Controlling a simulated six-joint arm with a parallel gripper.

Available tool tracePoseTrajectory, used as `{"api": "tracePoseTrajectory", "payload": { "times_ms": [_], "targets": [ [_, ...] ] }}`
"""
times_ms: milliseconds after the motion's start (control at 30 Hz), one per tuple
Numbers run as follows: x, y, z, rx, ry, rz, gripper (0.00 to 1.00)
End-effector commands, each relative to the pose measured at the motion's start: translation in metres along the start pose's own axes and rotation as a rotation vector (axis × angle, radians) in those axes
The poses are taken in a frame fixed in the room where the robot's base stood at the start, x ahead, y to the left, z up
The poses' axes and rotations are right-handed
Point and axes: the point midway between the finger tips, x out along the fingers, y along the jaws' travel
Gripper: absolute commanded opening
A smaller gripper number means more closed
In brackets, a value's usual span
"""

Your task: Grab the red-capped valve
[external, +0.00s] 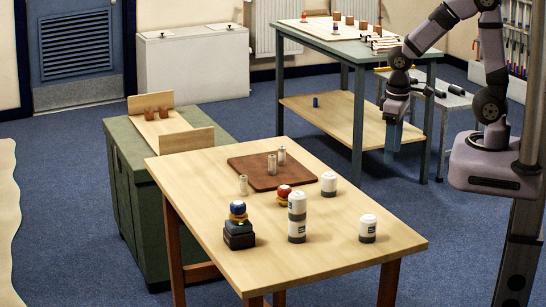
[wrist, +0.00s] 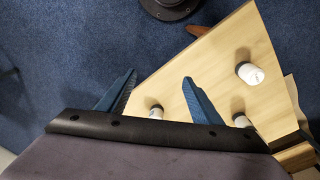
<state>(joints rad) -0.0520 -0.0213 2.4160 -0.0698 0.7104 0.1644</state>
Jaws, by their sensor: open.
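The red-capped valve (external: 283,192) stands on the near wooden table, with a brass-yellow part under its red top. It is partly hidden behind a tall white-and-grey stack. I do not see it in the wrist view. My gripper (external: 391,158) hangs in the air beyond the table's right side, pointing down, well apart from the valve. In the wrist view my gripper (wrist: 160,77) has its two blue fingers spread, with nothing between them.
The near table (external: 190,170) also bears a blue-capped valve (external: 238,209) on a black base, white canisters (external: 329,184) and a brown board (external: 248,168) with metal cylinders. A green workbench (external: 345,50) stands behind. Blue floor lies between.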

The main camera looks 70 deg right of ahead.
Motion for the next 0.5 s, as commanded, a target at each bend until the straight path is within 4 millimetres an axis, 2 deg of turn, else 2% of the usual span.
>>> {"api": "tracePoseTrajectory", "payload": {
  "times_ms": [33, 167, 300, 400, 500],
  "targets": [
    [0.007, -0.006, -0.021, 0.019, 0.016, 0.013, 0.59],
    [0.019, -0.024, -0.080, 0.096, 0.080, 0.048, 0.59],
    [0.036, -0.054, -0.143, 0.189, 0.165, 0.067, 0.59],
    [0.047, -0.078, -0.180, 0.250, 0.223, 0.069, 0.59],
    [0.057, -0.099, -0.208, 0.301, 0.272, 0.062, 0.59]
  ]
}}
